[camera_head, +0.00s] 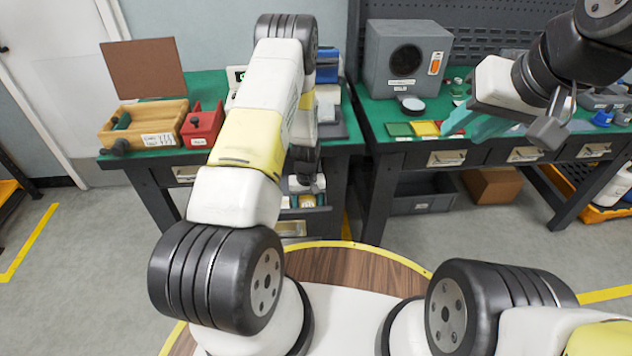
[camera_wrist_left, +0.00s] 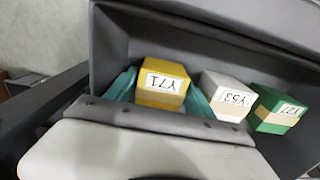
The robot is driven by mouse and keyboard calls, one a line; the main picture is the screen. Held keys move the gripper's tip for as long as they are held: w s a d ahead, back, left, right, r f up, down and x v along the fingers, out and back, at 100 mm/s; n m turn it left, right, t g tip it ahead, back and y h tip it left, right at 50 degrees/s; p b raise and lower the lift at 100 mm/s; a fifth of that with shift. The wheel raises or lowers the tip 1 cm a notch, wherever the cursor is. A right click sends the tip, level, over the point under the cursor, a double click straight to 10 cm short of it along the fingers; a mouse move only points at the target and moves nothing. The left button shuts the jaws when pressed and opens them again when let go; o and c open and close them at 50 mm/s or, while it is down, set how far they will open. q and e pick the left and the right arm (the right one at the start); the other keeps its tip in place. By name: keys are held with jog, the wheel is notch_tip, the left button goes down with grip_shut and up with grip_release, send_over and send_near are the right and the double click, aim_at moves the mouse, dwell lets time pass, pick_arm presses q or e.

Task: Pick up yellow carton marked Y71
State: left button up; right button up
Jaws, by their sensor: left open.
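The yellow carton marked Y71 (camera_wrist_left: 162,84) stands in an open grey drawer (camera_wrist_left: 215,38) in the left wrist view, its label upside down there. My left gripper (camera_wrist_left: 160,98) is open, with one teal finger on each side of this carton. I cannot tell whether the fingers touch it. In the head view my left arm reaches down to the open drawer and hides much of it. My right gripper (camera_head: 484,122) has teal fingers over the right bench; its jaw gap is unclear.
A white carton marked Y53 (camera_wrist_left: 226,96) and a green carton (camera_wrist_left: 277,110) stand right of the yellow one. A wooden box (camera_head: 143,126) and a red box (camera_head: 202,125) sit on the left bench. A grey machine (camera_head: 405,58) stands on the right bench.

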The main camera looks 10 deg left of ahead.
pick_arm(q)
jog(key=shift+c, duration=0.4)
grip_shut()
jog(key=shift+r, duration=0.15)
